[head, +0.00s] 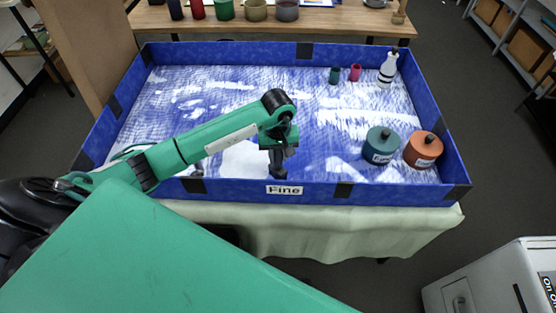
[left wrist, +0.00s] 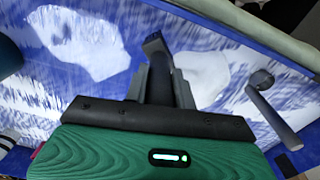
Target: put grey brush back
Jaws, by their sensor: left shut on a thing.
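My left gripper (head: 278,150) is over the front middle of the blue tray (head: 225,190), the one labelled "Fine". It is shut on a dark grey brush-like thing (left wrist: 156,50), held between the fingers in the left wrist view. In the head view the held thing (head: 279,172) shows as a dark shape under the gripper, close to the front wall. I cannot tell whether it touches the tray floor. My right gripper is not in view.
A teal pot (head: 381,147) and an orange pot (head: 422,150) stand at the tray's right. A white bottle (head: 387,70), a magenta cup (head: 355,73) and a dark green cup (head: 334,76) stand at the back right. A grey long-handled tool (left wrist: 272,110) lies near the tray wall.

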